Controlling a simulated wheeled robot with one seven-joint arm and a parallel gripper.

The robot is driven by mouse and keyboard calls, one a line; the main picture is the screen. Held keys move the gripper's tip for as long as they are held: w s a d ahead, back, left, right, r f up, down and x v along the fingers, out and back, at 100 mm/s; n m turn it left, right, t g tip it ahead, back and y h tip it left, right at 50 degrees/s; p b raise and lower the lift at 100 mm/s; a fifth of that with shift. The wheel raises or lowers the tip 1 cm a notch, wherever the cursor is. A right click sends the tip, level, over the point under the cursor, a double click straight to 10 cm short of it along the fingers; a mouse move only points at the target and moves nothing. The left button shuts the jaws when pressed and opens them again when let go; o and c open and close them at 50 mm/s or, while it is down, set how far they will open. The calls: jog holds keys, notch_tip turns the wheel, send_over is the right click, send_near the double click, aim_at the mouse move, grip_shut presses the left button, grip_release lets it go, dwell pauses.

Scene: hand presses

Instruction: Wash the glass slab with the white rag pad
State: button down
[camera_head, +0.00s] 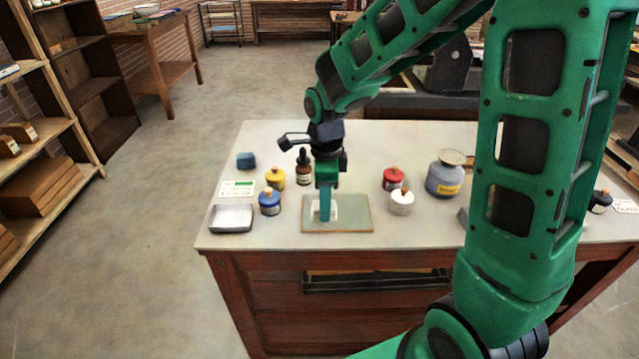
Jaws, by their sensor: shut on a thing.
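The glass slab (358,218) is a pale green rectangle lying flat near the front edge of the table. My gripper (325,214) points straight down over the left part of the slab. It is shut on the white rag pad (334,211), which shows as a pale patch around the fingertips. The pad appears to be at the slab's surface, though I cannot tell whether it touches. The fingers hide part of the pad and of the slab behind it.
Blue (269,202), yellow (275,178), red (393,179) and white (401,202) jars flank the slab. A dark dropper bottle (304,168) stands behind my gripper. A metal tray (231,219) lies left, a large grey jar (444,178) right. My arm covers the table's right side.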

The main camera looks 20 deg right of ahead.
jog(key=shift+w+d+r, duration=0.1)
jog(key=shift+d+r, duration=0.05)
jog(key=shift+r, duration=2.7)
